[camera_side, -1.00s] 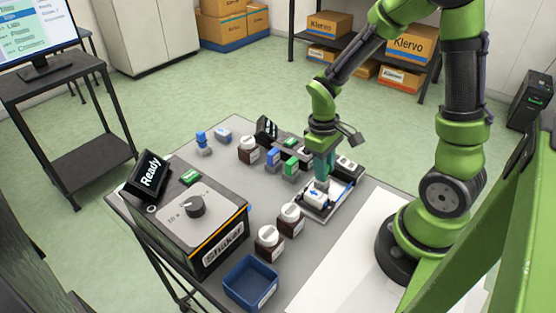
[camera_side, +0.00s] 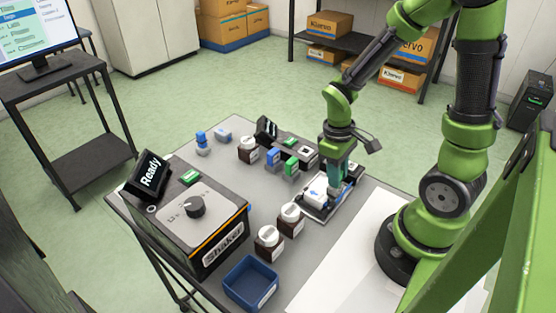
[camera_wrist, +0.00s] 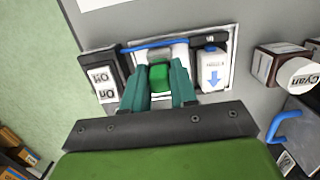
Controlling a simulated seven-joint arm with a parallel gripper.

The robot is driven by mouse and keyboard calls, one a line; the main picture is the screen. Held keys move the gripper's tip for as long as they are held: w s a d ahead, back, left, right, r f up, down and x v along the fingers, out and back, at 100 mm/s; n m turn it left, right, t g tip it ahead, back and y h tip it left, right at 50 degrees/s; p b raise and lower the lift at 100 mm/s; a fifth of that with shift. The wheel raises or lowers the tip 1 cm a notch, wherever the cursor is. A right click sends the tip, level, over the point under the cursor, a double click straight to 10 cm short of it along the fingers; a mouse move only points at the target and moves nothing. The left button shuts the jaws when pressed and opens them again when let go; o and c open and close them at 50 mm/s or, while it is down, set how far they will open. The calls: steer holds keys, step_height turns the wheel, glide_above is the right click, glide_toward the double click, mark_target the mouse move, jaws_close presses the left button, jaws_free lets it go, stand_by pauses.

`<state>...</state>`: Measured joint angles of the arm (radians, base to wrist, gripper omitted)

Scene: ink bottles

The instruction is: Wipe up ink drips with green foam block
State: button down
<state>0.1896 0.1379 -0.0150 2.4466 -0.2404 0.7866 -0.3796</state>
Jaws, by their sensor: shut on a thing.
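My gripper (camera_side: 334,184) is low over the right part of a black-and-white tray (camera_side: 313,214). In the wrist view, its two teal fingers (camera_wrist: 159,92) are closed on the sides of a small green block (camera_wrist: 160,77), taken to be the foam. A grey piece shows just beyond the block. I cannot make out ink drips, and the fingers hide part of the tray. Whether the block touches the surface is unclear.
An On/Off switch box (camera_wrist: 106,77) is close left of the fingers. The Cyan bottle (camera_wrist: 299,72) stands at right.

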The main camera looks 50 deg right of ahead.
steer(key=shift+s, duration=0.1)
steer(key=shift+r, duration=3.55)
